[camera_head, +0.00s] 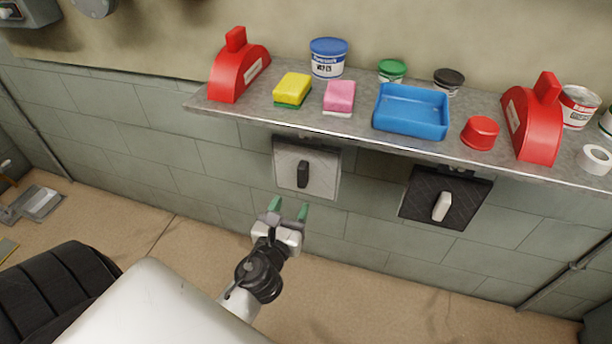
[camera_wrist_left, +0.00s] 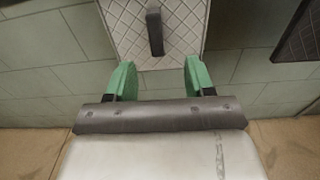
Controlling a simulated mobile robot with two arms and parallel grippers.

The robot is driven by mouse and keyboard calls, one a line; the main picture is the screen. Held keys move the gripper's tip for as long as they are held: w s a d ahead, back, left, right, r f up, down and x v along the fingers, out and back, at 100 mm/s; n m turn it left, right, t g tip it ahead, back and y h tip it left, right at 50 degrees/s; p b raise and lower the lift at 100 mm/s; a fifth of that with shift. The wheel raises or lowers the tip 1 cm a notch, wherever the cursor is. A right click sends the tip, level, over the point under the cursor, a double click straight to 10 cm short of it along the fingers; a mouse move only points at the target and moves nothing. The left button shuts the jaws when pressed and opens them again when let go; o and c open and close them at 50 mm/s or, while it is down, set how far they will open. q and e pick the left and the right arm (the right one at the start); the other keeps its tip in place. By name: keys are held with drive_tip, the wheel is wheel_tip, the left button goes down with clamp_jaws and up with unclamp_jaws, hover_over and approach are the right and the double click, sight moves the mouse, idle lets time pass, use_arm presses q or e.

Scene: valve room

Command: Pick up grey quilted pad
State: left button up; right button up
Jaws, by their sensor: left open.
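The grey quilted pad (camera_head: 321,174) hangs on the wall under the shelf, a light square with a black upright handle (camera_head: 303,174) at its middle. In the left wrist view the pad (camera_wrist_left: 185,22) shows its diamond stitching at the top, with the handle (camera_wrist_left: 154,32) between the fingers in the picture. My left gripper (camera_head: 289,208) has green fingertips, is open and empty, and is below the pad in the head view. I cannot tell its exact distance from the handle. My right gripper is out of view.
A black quilted pad (camera_head: 421,205) with a white handle hangs to the right. The metal shelf (camera_head: 350,130) above holds red holders, a yellow sponge (camera_head: 292,89), a pink sponge (camera_head: 340,96), a blue tray (camera_head: 410,127) and several tubs. The wall below the pads is clear.

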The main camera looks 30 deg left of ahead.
sight(301, 177)
use_arm(q)
drive_tip(key=x, duration=0.4)
drive_tip(key=shift+w+a+p, duration=0.1)
drive_tip(key=shift+w+p, duration=0.2)
drive_tip(key=x, duration=0.5)
drive_tip(key=shift+w+a+r+p, duration=0.1)
drive_tip(key=shift+a+r+p, duration=0.1)
drive_tip(key=shift+a+p, duration=0.1)
clamp_jaws()
